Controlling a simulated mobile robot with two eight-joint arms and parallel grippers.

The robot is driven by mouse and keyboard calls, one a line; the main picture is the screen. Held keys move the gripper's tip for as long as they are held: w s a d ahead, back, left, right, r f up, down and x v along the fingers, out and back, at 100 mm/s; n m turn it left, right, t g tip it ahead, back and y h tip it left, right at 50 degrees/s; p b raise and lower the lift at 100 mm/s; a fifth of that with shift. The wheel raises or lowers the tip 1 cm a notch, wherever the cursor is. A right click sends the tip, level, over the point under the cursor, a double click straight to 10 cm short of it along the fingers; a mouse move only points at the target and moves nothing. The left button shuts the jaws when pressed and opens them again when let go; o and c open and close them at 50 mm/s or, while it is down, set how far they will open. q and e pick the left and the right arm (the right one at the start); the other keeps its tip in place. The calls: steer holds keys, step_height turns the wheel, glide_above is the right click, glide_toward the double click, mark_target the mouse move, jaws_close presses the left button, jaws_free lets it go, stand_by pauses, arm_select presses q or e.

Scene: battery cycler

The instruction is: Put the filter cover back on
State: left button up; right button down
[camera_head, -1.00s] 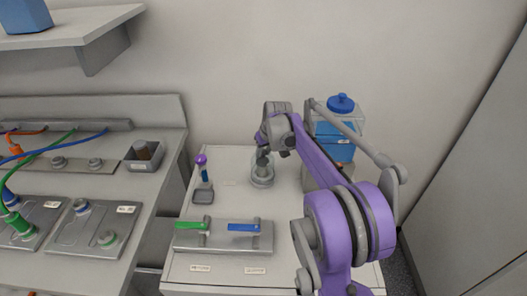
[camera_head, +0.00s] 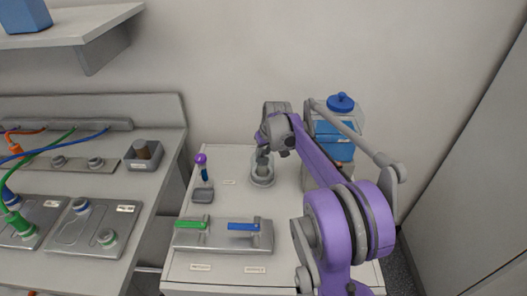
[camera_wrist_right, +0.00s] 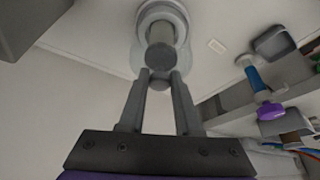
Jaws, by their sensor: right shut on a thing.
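My right gripper (camera_head: 264,152) is over the round filter housing (camera_head: 262,181) on the white cabinet top. In the right wrist view its fingers (camera_wrist_right: 159,80) are closed on the small grey knob (camera_wrist_right: 160,85) of the filter cover. The clear, see-through cover (camera_head: 256,163) stands upright, around a grey inner cylinder (camera_wrist_right: 160,54), above the pale round base ring (camera_wrist_right: 160,14). I cannot tell whether the cover's rim is fully seated, as the gripper and clear wall blur the joint. My left gripper is not in view.
A purple-topped blue tool (camera_head: 202,167) and small grey tray (camera_head: 203,196) stand left of the housing. A plate with green (camera_head: 164,225) and blue (camera_head: 243,227) levers lies in front. The wall is close behind.

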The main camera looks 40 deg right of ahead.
stand_by(0.3)
steer(key=shift+c, duration=0.2)
jaws_free()
stand_by(0.4)
steer(key=shift+r+p, duration=2)
steer(key=shift+r, duration=1.5)
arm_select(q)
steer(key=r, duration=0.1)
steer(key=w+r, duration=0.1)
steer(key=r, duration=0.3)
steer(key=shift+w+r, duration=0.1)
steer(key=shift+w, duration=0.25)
arm_select(e)
jaws_close()
